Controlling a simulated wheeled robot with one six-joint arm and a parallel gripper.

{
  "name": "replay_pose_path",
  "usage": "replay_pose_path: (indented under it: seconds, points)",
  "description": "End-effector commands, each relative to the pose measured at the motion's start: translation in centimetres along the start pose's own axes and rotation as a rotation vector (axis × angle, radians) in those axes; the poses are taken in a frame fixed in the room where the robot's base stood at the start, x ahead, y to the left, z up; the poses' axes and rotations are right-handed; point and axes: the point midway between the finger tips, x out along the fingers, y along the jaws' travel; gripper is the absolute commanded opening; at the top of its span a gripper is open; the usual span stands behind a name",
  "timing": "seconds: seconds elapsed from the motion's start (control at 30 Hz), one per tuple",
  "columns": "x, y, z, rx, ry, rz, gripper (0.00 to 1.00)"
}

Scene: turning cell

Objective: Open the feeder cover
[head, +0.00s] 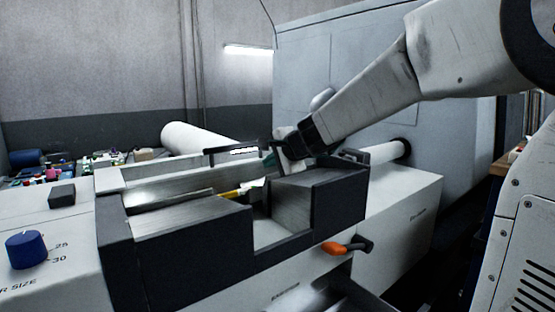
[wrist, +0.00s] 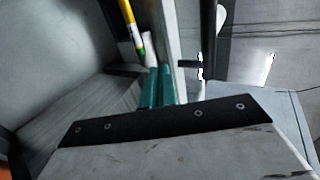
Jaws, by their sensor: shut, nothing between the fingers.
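The feeder (head: 178,245) is a dark-walled trough on a white machine body, in the middle of the head view. A pale panel (head: 180,178), seemingly its cover, stands raised along the far side, with a dark handle bar (head: 228,151) at its top edge. The handle also shows in the wrist view (wrist: 209,42). The trough's inside is exposed, with a yellow rod (head: 232,193) in it. My gripper (head: 269,160) is over the far right part of the trough, beside the panel. Its teal fingers (wrist: 156,87) are shut and empty; I cannot tell whether they touch the panel.
An orange-tipped dark lever (head: 346,248) sticks out of the feeder's front. A blue knob (head: 26,249) and a dark block (head: 62,195) are at the left. A white roll (head: 192,138) lies behind. A large grey machine cabinet (head: 345,75) stands behind my arm.

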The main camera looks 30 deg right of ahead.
Motion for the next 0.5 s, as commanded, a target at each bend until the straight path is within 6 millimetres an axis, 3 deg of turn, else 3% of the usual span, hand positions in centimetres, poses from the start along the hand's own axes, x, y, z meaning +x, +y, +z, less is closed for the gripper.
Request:
replay_pose_path:
  seconds: [0.2, 0.5]
  points:
    - [1.8, -1.0, 0.0, -0.002, 0.0, 0.001, 0.0]
    - [1.9, -1.1, 0.0, -0.001, 0.0, 0.0, 0.0]
